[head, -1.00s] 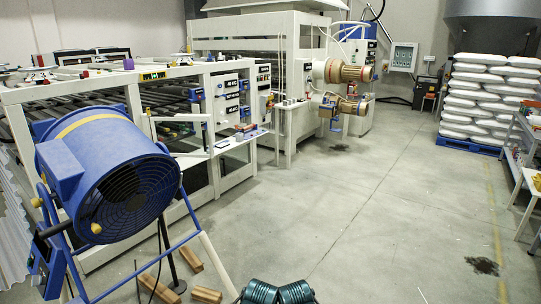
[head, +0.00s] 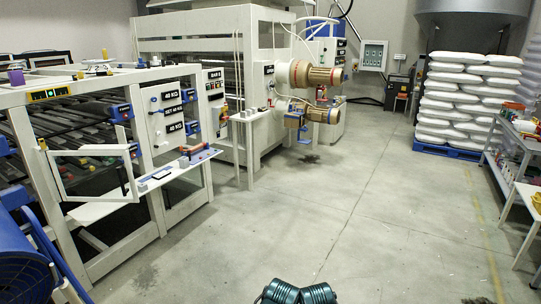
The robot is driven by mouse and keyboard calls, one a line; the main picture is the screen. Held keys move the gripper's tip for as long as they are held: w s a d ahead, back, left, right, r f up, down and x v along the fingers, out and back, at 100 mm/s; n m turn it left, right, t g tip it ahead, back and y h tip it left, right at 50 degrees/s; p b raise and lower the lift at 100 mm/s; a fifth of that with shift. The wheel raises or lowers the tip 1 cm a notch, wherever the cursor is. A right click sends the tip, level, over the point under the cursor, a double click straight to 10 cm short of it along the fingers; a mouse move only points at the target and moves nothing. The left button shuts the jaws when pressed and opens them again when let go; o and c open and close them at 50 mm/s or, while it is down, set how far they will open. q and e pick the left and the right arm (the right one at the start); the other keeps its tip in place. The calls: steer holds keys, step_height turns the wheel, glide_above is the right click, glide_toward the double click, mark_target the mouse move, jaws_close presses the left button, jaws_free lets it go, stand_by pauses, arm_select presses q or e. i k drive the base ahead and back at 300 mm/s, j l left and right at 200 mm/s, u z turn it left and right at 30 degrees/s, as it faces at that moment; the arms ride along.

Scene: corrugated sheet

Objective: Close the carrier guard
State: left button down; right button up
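A white framed guard (head: 90,151) with an open middle stands out from the front of the white machine frame (head: 60,97) on the left in the head view. It looks swung open, with its free side toward the left and a small dark piece at its upper left corner. Its hinge side is hard to make out. A white shelf (head: 105,209) juts out below it. Neither of my grippers shows in the head view.
A blue drum fan (head: 20,262) is cut off at the lower left, close to the guard. A motor unit (head: 312,78) juts from the machine behind. White sacks (head: 468,100) are stacked at the back right, with shelving (head: 510,150) along the right. The middle floor is clear.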

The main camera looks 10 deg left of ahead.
mark_target(103, 150)
steer(key=i+z, duration=0.15)
steer(key=i, duration=0.85)
steer(key=i+u, duration=0.8)
steer(key=i+j+u, duration=0.1)
steer(key=i+u, duration=0.45)
steer(key=u, duration=0.25)
steer(key=i+j, duration=0.25)
steer(key=i, duration=0.15)
steer(key=i+j, duration=0.2)
steer(key=i, duration=0.25)
steer(key=j+u, duration=0.05)
